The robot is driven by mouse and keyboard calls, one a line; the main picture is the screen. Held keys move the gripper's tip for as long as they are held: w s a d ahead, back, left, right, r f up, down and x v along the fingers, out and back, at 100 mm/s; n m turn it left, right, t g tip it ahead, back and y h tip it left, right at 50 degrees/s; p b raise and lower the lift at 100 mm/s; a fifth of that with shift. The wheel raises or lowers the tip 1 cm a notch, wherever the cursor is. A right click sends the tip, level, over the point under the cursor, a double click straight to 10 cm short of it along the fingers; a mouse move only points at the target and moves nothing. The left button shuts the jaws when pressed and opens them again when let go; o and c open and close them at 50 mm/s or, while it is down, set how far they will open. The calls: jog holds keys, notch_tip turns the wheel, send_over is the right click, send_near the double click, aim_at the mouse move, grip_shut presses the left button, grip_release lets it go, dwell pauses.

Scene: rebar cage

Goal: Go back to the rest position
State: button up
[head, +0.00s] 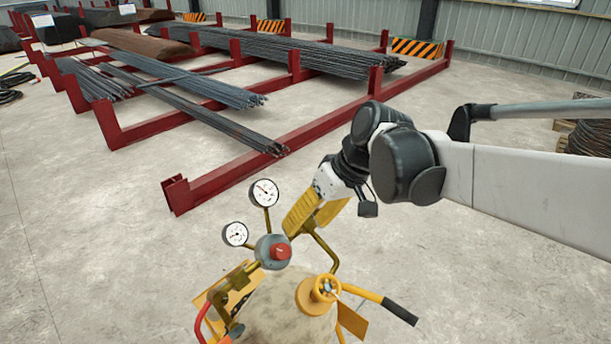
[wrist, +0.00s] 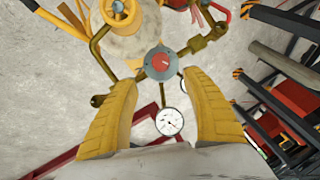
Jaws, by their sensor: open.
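My gripper (head: 305,226) hangs from my arm at the middle of the head view, just behind and above a gas cylinder. In the wrist view my gripper (wrist: 160,80) shows two yellow ribbed fingers spread well apart, with nothing held between them. Beyond the fingers are the grey regulator with a red knob (wrist: 161,62) and a round white gauge (wrist: 169,121). I cannot tell how close the fingers are to the regulator. The head view also shows the red knob (head: 280,252). No rest position is marked in either view.
The beige cylinder (head: 285,315) carries two gauges (head: 265,192), a yellow handwheel (head: 327,288) and a black-ended yellow handle (head: 398,311). Behind stands a low red rack (head: 290,135) holding long steel bars (head: 300,55). Concrete floor (head: 90,250) is clear at left.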

jog(key=s+d+f+m+t+h, duration=0.1)
jog(key=s+d+m+t+h, duration=0.2)
jog(key=s+d, duration=0.45)
jog(key=s+d+f+m+t+h, duration=0.1)
jog(key=s+d+m+t+h, duration=0.3)
jog(key=d, duration=0.7)
notch_tip(320, 180, down, 26)
jog(key=s+g+y+b, duration=0.1)
jog(key=b, duration=2.5)
jog(key=shift+s+d+y, duration=0.15)
jog(key=shift+y, duration=0.25)
jog(key=shift+f, duration=0.1)
